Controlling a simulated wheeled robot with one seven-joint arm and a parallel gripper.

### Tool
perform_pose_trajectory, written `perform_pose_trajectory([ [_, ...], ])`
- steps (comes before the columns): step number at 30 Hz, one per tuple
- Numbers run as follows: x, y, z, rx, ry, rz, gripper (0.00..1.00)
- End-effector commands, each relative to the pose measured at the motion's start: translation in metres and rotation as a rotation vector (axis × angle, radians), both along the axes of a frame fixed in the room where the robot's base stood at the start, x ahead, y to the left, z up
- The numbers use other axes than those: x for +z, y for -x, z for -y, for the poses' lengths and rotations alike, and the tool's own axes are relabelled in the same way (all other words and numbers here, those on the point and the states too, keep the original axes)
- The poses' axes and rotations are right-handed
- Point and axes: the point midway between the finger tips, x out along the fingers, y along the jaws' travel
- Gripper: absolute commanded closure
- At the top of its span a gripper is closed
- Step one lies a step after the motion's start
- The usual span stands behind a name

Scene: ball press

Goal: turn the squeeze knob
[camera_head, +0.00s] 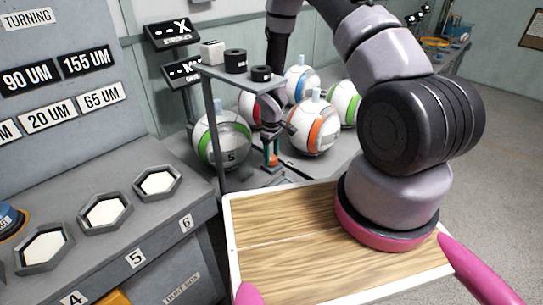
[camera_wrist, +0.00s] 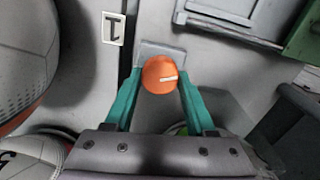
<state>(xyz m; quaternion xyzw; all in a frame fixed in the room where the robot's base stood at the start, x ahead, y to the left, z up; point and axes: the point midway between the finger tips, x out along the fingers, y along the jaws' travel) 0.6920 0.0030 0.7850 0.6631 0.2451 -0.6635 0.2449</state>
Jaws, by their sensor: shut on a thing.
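The squeeze knob (camera_wrist: 159,66) is a round orange knob with a white mark across its face, seen from above in the wrist view. My gripper (camera_wrist: 159,80) has its two teal fingers on either side of the knob and is shut on it. The knob sits over a grey base plate (camera_wrist: 160,49). Details there are too small to tell.
Several balls with coloured bands (camera_head: 222,139) stand around my gripper. A grey shelf (camera_head: 240,80) with small blocks stands just in front. A wooden-topped tray (camera_head: 285,235) is in the foreground. A bench with hexagonal holders (camera_head: 104,212) is at the left.

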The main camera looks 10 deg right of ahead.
Motion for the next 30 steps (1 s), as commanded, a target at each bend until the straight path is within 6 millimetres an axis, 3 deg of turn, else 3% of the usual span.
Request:
perform_pose_trajectory([
  [17, 0.0005, -0.0007, -0.0002, -0.032, -0.001, 0.002, 1.00],
  [18, 0.0005, -0.0007, -0.0002, -0.032, -0.001, 0.002, 0.33],
  [20, 0.0004, -0.0007, -0.0002, -0.032, 0.000, 0.001, 0.15],
  [30, 0.0022, -0.0005, 0.0000, -0.031, 0.000, 0.001, 0.15],
])
